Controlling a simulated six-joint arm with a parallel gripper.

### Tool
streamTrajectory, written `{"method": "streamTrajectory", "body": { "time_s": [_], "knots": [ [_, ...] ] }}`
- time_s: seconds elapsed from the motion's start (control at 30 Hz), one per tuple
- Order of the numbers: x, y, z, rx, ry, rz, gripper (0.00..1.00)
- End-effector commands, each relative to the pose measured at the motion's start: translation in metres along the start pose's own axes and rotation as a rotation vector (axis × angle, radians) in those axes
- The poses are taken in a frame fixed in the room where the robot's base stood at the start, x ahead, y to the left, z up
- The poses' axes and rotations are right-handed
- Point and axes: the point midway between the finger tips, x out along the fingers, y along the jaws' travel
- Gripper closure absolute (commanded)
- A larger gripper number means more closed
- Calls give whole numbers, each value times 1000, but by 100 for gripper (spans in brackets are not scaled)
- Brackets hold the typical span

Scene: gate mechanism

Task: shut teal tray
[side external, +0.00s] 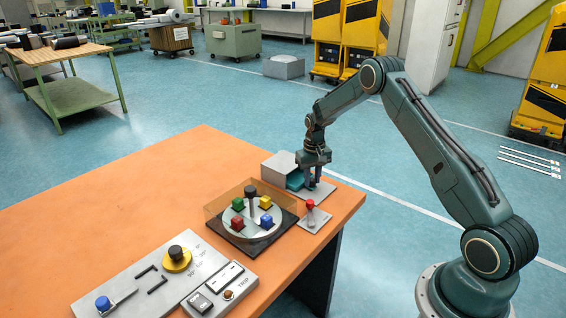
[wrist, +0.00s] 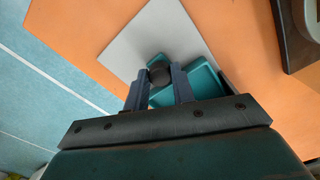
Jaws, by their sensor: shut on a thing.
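The teal tray (side external: 296,180) sticks part way out of a grey box housing (side external: 279,163) at the far right corner of the orange table. It also shows in the wrist view (wrist: 201,82), with a dark round knob (wrist: 160,70) on it. My gripper (side external: 313,182) points down at the tray. In the wrist view, my gripper (wrist: 160,78) has one finger on each side of the knob and is shut on it. The fingers and the gripper body hide part of the tray.
A grey base plate (wrist: 130,42) lies under the tray. A red-topped lever (side external: 310,205) and a clear-walled turntable (side external: 251,217) with coloured blocks stand nearby. A control panel (side external: 165,280) lies at the front. The table's left side (side external: 110,210) is clear.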

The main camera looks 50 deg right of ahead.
Motion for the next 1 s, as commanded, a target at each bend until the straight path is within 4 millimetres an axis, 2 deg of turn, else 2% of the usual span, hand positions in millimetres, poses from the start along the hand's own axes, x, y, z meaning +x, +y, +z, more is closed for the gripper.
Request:
{"method": "streamTrajectory", "body": {
  "time_s": [0.1, 0.4, 0.43, 0.47, 0.5, 0.83, 1.0],
  "knots": [
    [0, -2, -6, 2, 3, 1, 100],
    [-1, -2, -6, 3, 4, 1, 100],
    [-1, -2, -6, 3, 4, 1, 73],
    [-1, -2, -6, 3, 4, 1, 67],
    [-1, -2, -6, 3, 4, 1, 66],
    [-2, -3, -6, 1, 2, 0, 66],
    [-10, -3, -6, 1, 4, 0, 66]
  ]
}}
